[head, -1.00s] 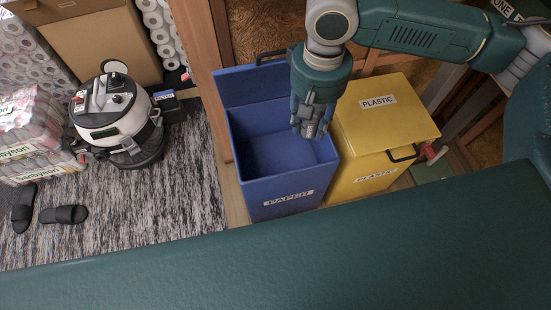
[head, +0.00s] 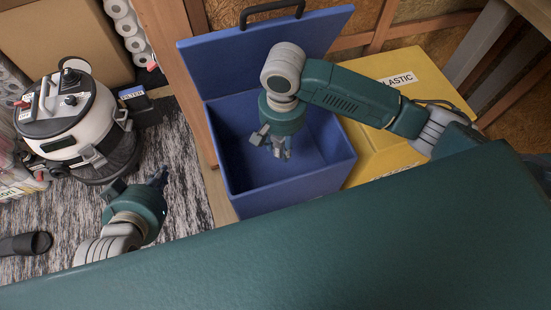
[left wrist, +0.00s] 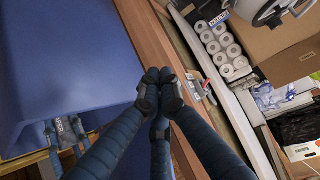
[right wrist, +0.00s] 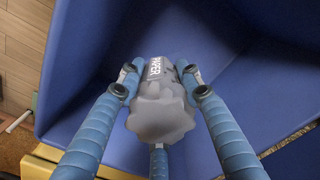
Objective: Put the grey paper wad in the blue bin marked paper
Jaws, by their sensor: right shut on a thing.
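The grey paper wad (right wrist: 160,115) is pinched between the fingers of my right gripper (right wrist: 158,90), with a PAPER label on it. In the head view my right gripper (head: 275,150) points down over the open blue bin (head: 290,197). The blue inner walls surround the wad in the right wrist view, but I cannot tell how far down it is. The bin's front label is hidden in the head view by my own body. My left gripper (head: 158,178) is left of the bin, with its fingertips together and nothing between them in the left wrist view (left wrist: 160,90).
A yellow plastic bin (head: 425,85) stands against the blue bin's right side. The blue lid (head: 250,50) is raised at the back. A wooden post (head: 183,70) and a vacuum cleaner (head: 70,125) stand to the left, over a grey rug (head: 185,185).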

